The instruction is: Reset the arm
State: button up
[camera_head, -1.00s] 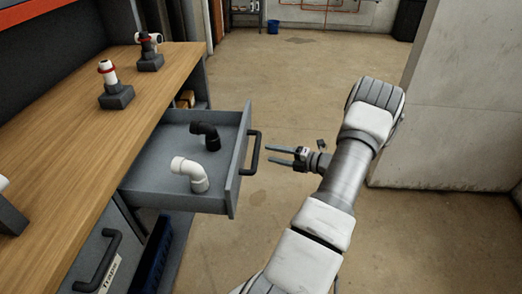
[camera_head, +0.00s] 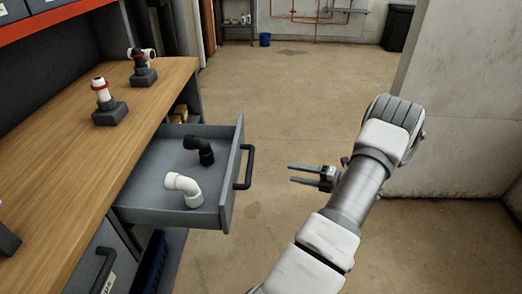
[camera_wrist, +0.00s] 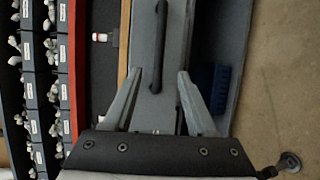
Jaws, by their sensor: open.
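My gripper (camera_head: 305,174) is open and empty in the head view, held over the floor to the right of the open drawer (camera_head: 150,212). Its fingers point left toward the drawer handle (camera_head: 245,167), with a gap between them. In the wrist view, my gripper (camera_wrist: 153,100) has its two fingers spread, with the drawer's dark bar handle (camera_wrist: 158,45) beyond them. The drawer holds a white elbow pipe (camera_head: 184,187) and a black elbow pipe (camera_head: 199,149).
A wooden workbench (camera_head: 60,150) runs along the left, with two red-and-white fittings on dark stands (camera_head: 108,113), (camera_head: 143,76). A blue bin (camera_wrist: 220,88) is below. A pale wall (camera_head: 465,100) stands at right. The floor (camera_head: 300,90) ahead is clear.

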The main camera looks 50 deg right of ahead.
jog(key=w+a+r+n+g+y+p, duration=0.2)
jog(key=w+a+r+n+g, duration=0.2)
jog(key=w+a+r+n, duration=0.35)
jog(key=w+a+r+n+g+y+p, duration=0.25)
jog(key=w+a+r+n+g, duration=0.2)
jog(key=a+r+n, duration=0.5)
jog(key=s+a+r+n+g+h+p, duration=0.1)
jog(key=a+r+n+g+h+p, duration=0.3)
jog(key=a+r+n, duration=0.9)
jog(key=s+a+r+n+t+h, duration=0.1)
jog(key=s+a+r+n+h, duration=0.1)
jog(key=s+a+n, duration=0.4)
jog(key=s+a+r+n+t+h+p, duration=0.1)
jog(key=s+a+r+n, duration=0.4)
jog(key=n, duration=0.9)
jog(key=shift+s+a+t+h, duration=0.45)
jog(key=shift+s+a+h, duration=0.3)
jog(key=shift+s+a, duration=0.5)
